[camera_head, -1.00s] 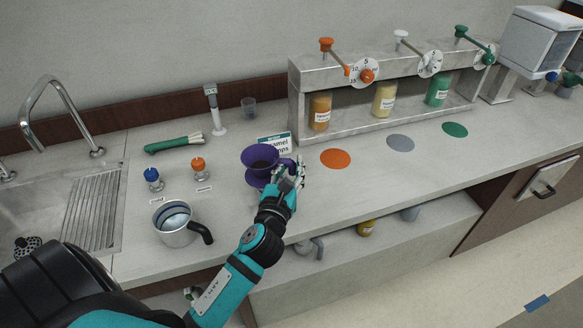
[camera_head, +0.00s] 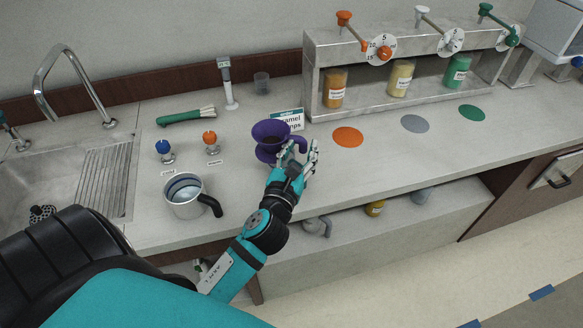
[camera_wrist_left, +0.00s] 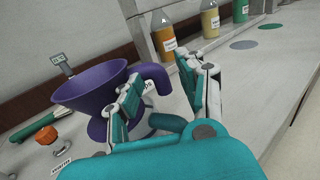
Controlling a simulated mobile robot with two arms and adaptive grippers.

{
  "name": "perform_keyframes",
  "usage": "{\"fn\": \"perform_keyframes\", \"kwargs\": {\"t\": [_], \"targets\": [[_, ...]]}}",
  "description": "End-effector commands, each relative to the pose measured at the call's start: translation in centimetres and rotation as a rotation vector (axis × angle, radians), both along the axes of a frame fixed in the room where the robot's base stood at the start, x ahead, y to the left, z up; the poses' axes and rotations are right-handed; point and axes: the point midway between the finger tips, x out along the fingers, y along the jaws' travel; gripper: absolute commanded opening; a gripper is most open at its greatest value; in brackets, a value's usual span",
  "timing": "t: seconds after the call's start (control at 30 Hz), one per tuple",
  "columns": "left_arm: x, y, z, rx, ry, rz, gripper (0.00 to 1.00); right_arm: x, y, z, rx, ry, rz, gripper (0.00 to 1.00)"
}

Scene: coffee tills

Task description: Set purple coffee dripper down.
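The purple coffee dripper (camera_head: 268,132) is upright and appears to stand on the counter, in front of a small sign. It also shows in the left wrist view (camera_wrist_left: 90,90), with its handle curving to the right. My left gripper (camera_head: 302,158) is at the handle side of the dripper. In the left wrist view, its fingers (camera_wrist_left: 160,95) are spread apart, with the handle in the gap between them. Whether a finger touches the handle is unclear. The dripper's base is partly hidden in the wrist view. My right gripper is not in view.
A metal pitcher (camera_head: 184,208) stands front left, with blue (camera_head: 164,148) and orange (camera_head: 210,138) knobs behind it. A sink (camera_head: 60,175) lies further left. An orange disc (camera_head: 348,137) and a steel rack (camera_head: 315,95) with bottles are right. The counter around the disc is clear.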

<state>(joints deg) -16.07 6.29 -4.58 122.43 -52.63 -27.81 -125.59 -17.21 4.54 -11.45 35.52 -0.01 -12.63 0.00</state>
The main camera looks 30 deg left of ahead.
Motion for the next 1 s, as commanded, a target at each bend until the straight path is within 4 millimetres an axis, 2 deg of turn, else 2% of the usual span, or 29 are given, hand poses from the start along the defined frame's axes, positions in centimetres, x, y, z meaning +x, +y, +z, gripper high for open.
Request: {"fn": "perform_keyframes", "kwargs": {"t": [0.03,0.2,0.4,0.6,1.0], "targets": [[-1.2,-0.4,-0.4,-0.002,0.004,-0.001,0.39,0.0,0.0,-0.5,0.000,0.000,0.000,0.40],[-4.8,-1.3,-0.4,-0.002,0.004,0.000,0.39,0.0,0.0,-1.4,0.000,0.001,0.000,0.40],[-7.8,-2.2,-0.3,-0.002,0.002,0.001,0.39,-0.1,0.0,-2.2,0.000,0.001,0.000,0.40],[-8.9,-2.5,0.0,0.000,0.000,0.001,0.39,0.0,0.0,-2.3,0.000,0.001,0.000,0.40],[-8.9,-2.5,0.0,0.000,0.000,0.001,0.39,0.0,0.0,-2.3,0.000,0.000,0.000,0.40]]}}
